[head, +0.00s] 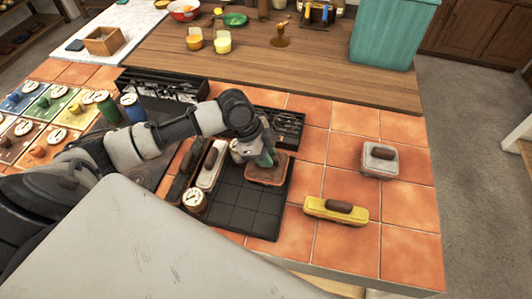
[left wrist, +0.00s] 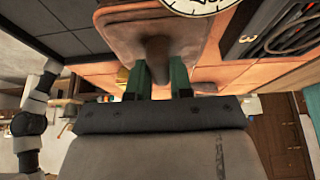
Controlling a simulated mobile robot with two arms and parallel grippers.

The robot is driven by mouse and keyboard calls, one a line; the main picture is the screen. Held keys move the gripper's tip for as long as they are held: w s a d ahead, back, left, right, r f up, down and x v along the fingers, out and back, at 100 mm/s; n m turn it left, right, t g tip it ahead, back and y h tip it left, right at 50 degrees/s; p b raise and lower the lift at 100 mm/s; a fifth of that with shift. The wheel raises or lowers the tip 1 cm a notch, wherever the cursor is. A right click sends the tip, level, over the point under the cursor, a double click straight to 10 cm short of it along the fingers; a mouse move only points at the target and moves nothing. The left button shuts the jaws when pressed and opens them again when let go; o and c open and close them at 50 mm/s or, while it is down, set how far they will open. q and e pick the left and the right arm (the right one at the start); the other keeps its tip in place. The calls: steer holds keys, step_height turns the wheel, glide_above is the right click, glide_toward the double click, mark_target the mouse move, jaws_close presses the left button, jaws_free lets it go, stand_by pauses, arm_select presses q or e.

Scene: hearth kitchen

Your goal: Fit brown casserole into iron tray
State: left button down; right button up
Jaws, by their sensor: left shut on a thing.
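The brown casserole (head: 268,172) is a low rectangular dish with a dark knob handle. It is at the back right corner of the black iron tray (head: 240,211), which has a grid of square cells. My left gripper (head: 264,158) is shut on the knob from above. In the left wrist view the knob of the brown casserole (left wrist: 150,25) stands between the green fingertips of my left gripper (left wrist: 160,80). I cannot tell whether the casserole rests in the tray or hangs just above it. My right gripper is not in view.
A long white dish (head: 211,165) and a round dial (head: 194,201) occupy the tray's left side. A yellow dish (head: 336,210) and a grey square dish (head: 379,160) stand on the orange tiles to the right. Dark tool boxes (head: 280,124) stand behind the tray.

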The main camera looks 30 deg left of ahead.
arm_select(q)
steer(key=c, duration=1.5)
jaws_free()
steer(key=shift+f, duration=0.1)
steer(key=o, duration=0.5)
steer(key=v, duration=1.2)
steer(key=shift+r, duration=0.2)
